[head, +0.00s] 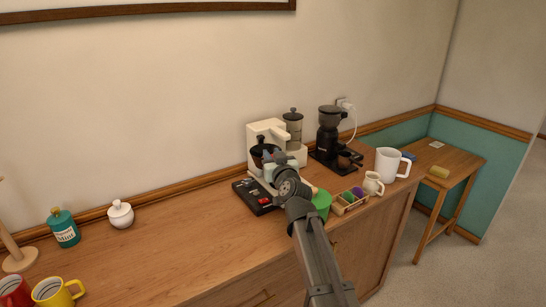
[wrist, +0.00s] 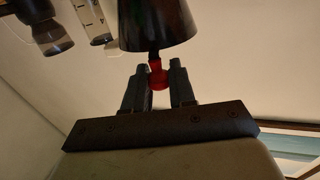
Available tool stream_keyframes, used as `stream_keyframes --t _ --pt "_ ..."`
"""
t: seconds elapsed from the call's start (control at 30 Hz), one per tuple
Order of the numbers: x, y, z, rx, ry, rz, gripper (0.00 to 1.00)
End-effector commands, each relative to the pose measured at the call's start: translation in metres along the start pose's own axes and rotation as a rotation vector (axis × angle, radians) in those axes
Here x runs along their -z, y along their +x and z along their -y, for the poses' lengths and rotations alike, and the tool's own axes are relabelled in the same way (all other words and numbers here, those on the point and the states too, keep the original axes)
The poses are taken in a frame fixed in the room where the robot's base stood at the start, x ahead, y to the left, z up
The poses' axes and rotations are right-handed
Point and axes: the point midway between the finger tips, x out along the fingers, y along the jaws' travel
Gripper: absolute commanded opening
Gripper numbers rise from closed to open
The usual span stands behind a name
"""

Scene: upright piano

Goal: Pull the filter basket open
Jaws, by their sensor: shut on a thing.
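The cream coffee maker (head: 262,131) stands on the wooden counter against the wall. Its black filter basket (head: 260,152) shows at the front, partly hidden by my gripper (head: 271,161). In the wrist view the basket (wrist: 158,22) is a dark, tapered body at the top with a small red knob (wrist: 157,76) on it. My gripper (wrist: 158,72) has one finger on each side of the red knob and is shut on it. My wrist and arm hide the lower front of the machine in the head view. I cannot tell how far out the basket is.
A green container (head: 322,203) is close beside my arm. The counter (head: 180,240) to the left is mostly clear.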

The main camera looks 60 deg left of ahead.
Motion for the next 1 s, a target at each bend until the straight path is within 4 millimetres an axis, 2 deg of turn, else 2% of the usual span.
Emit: stream_keyframes --t 0.03,0.27,0.3,0.5,0.83,1.0 --pt "0.005 0.003 -0.001 -0.005 0.000 -0.010 0.00" --pt "0.005 0.003 -0.001 -0.005 0.000 -0.010 0.00" --pt "0.005 0.003 -0.001 -0.005 0.000 -0.010 0.26" --pt "0.004 0.002 -0.001 -0.004 0.000 -0.008 0.44" --pt "0.001 -0.002 -0.001 -0.003 0.000 -0.004 0.44" --pt "0.001 -0.013 0.000 -0.002 0.000 -0.004 0.44"
